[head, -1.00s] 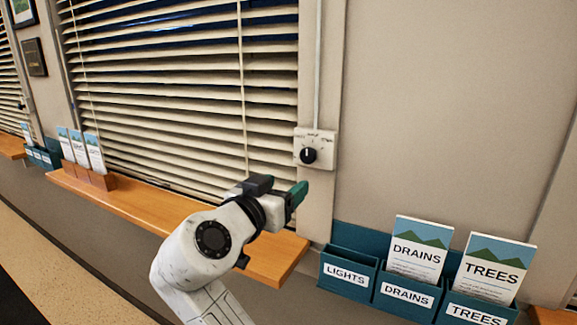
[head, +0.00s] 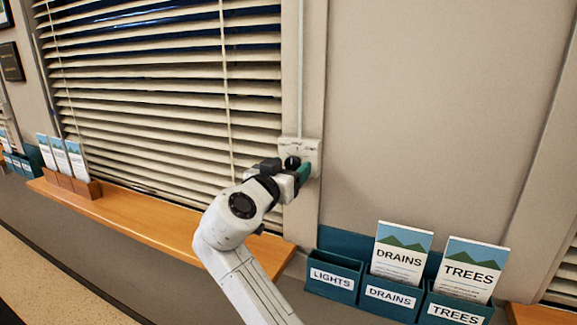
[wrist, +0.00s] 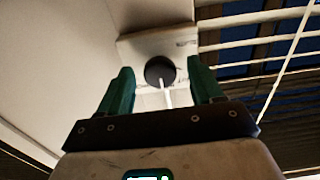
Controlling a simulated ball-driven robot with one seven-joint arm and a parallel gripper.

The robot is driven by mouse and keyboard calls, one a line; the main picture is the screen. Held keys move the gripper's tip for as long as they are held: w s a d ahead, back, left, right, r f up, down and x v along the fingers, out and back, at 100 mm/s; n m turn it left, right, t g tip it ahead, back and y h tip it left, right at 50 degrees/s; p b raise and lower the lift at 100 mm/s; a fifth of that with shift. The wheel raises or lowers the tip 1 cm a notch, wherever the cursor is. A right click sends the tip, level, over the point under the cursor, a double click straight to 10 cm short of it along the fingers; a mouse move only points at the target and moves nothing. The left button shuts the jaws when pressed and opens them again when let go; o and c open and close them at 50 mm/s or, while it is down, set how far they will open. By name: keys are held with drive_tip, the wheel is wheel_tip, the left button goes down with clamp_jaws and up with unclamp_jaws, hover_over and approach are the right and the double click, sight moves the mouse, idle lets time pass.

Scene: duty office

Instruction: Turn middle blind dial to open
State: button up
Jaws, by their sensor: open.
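The blind dial is a black round knob (head: 292,162) on a white wall plate (head: 311,152) beside the right edge of the window blind (head: 170,100). The blind's slats are tilted with dark gaps between them. My gripper (head: 295,170) is in front of the plate, overlapping the knob's lower part in the head view. In the wrist view the knob (wrist: 160,70) with its white pointer line shows between the two green fingertips, a little beyond them. The fingers are apart with nothing gripped. I cannot tell whether either finger touches the knob. The dial's markings are too small to read.
A wooden sill (head: 140,215) runs below the blind, with a leaflet holder (head: 72,181) at its left. Teal leaflet boxes (head: 390,299) marked LIGHTS, DRAINS and TREES hang on the wall at the lower right. The wall right of the dial is clear.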

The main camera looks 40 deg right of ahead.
drive_tip(key=c, duration=1)
drive_tip(key=shift+c, duration=0.2)
drive_tip(key=shift+f+m+b, duration=0.2)
drive_tip(key=shift+m+b, duration=0.1)
drive_tip(key=shift+b, duration=0.5)
drive_tip(key=m+b, duration=0.8)
drive_tip(key=b, duration=0.8)
drive_tip(key=shift+w+m, duration=0.1)
drive_tip(key=shift+m, duration=0.3)
drive_tip(key=shift+r+m+b, duration=0.1)
drive_tip(key=shift+m+b, duration=1.2)
drive_tip(key=shift+r, duration=0.1)
